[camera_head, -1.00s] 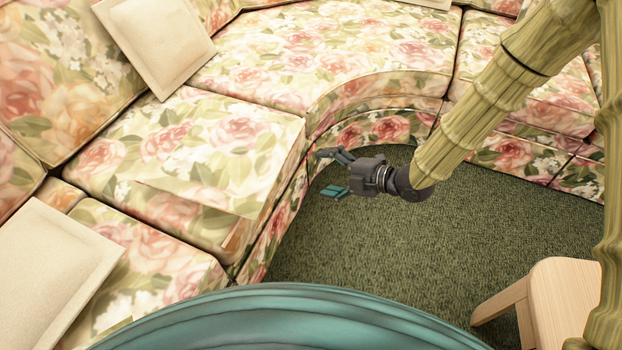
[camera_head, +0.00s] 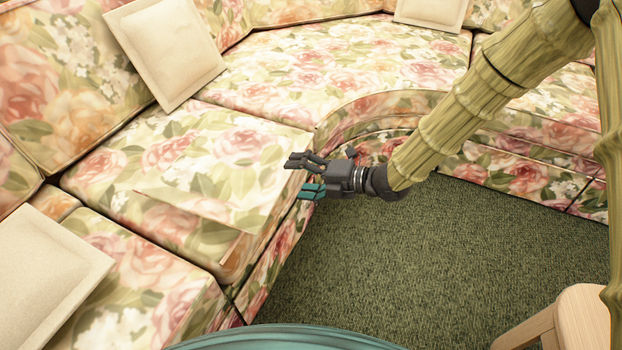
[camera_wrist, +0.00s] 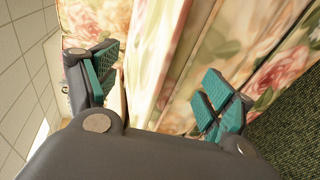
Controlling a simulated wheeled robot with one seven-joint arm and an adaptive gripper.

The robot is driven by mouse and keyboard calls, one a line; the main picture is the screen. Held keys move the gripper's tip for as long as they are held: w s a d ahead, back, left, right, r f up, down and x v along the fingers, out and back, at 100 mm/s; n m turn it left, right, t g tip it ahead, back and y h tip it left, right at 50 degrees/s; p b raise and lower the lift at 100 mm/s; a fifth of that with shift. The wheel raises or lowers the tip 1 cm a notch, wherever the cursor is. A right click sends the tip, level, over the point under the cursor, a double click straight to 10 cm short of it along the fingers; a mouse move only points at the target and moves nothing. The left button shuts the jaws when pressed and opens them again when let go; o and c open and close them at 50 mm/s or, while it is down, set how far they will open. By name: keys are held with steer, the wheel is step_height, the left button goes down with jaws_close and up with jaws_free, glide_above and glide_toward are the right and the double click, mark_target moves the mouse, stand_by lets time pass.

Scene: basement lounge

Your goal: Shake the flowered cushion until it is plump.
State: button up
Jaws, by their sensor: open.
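The flowered cushion (camera_head: 225,170) lies flat on the sofa seat at the left in the head view. Its rose pattern blends with the seat cover, so its outline is hard to make out. My gripper (camera_head: 297,176) is open, with teal finger pads, beside the cushion's right front corner at the seat edge. In the wrist view, my gripper (camera_wrist: 162,85) has its fingers spread, with pale and flowered fabric edges (camera_wrist: 150,60) showing between and beyond them. I cannot tell whether the fingers touch the fabric.
The flowered corner sofa (camera_head: 340,60) curves around the left and back. Cream cushions stand at the back left (camera_head: 165,50), back (camera_head: 432,10) and lower left (camera_head: 45,280). A wooden stool (camera_head: 570,320) stands at lower right. Green carpet (camera_head: 400,260) is clear.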

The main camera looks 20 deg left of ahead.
mark_target(290, 176)
steer(key=shift+b+x, duration=0.5)
steer(key=shift+x, duration=2.1)
